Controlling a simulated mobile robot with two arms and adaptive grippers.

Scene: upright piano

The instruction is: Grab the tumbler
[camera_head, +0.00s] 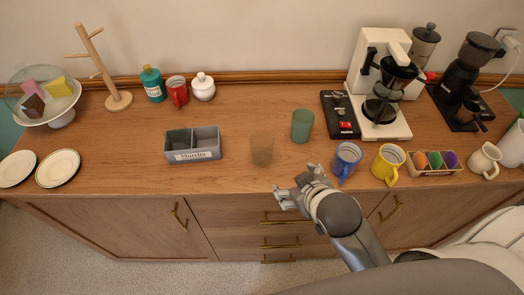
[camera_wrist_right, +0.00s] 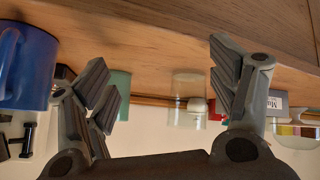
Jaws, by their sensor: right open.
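A clear brownish tumbler (camera_head: 261,151) stands upright on the wooden counter, right of the grey box. A green tumbler (camera_head: 302,125) stands behind it and to its right. My right gripper (camera_head: 292,190) is open and empty at the counter's front edge, in front of the clear tumbler and a little to its right. In the right wrist view, which looks upside down, the clear tumbler (camera_wrist_right: 187,100) shows between the open fingers (camera_wrist_right: 165,85), apart from them. The green tumbler (camera_wrist_right: 122,88) is partly hidden behind the left-hand finger. My left gripper is out of view.
The grey labelled box (camera_head: 193,145) stands to the left. A blue mug (camera_head: 346,160), also in the wrist view (camera_wrist_right: 25,65), stands close right of my gripper. A yellow mug (camera_head: 388,163) and coffee maker (camera_head: 381,90) are further right. Counter left of the clear tumbler's front is bare.

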